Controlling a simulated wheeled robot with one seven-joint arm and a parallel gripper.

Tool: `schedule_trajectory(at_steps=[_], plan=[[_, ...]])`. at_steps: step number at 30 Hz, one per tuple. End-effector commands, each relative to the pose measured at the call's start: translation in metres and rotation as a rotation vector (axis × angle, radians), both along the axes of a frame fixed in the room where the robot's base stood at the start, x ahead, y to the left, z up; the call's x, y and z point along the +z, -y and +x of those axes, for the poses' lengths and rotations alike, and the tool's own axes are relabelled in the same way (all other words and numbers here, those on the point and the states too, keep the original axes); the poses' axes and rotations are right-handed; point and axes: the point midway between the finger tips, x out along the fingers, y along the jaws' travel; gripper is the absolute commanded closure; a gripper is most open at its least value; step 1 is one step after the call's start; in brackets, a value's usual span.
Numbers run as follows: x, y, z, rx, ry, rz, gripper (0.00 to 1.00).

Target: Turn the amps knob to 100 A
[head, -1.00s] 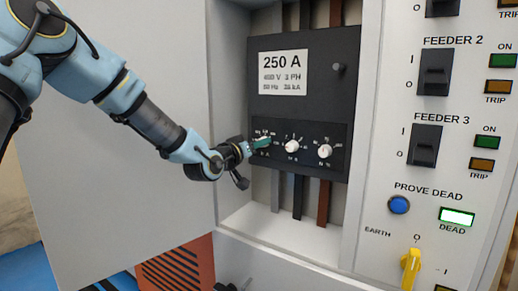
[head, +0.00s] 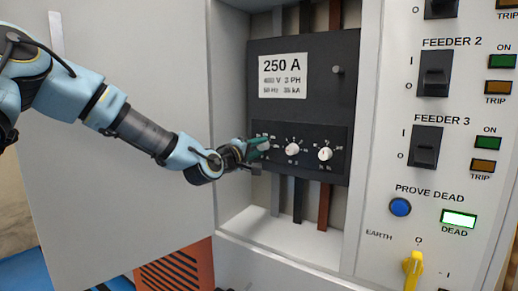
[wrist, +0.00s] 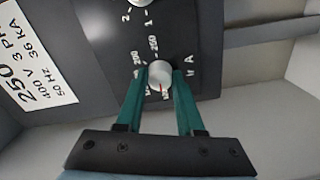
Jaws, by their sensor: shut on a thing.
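The amps knob is the left one of three white knobs on the black breaker panel (head: 300,95). In the wrist view the amps knob (wrist: 159,73) is round and white with a red pointer line towards the bottom of the picture. Its scale marks and an "A" surround it; the number at the pointer is too small and partly covered to read. My gripper (head: 261,146) reaches it from the left, and its green fingers (wrist: 160,80) are shut on opposite sides of the knob. In the head view the fingers partly hide the knob and its scale.
The middle knob (head: 292,149) is close to the right of my fingers, with the right knob (head: 325,154) beyond. A 250 A label (head: 283,75) is above. The open cabinet door (head: 130,200) is on the left, and feeder switches (head: 425,146) are on the right.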

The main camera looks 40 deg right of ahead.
Motion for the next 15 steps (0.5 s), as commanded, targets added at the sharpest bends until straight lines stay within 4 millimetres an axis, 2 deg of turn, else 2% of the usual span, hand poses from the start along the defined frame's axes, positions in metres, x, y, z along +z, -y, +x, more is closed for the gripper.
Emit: schedule_trajectory(at_steps=[6, 15], plan=[[-0.0015, -0.0002, -0.0002, 0.0, -0.085, -0.019, 1.0], [-0.0017, -0.0003, -0.0001, 0.0, -0.121, -0.028, 1.0]])
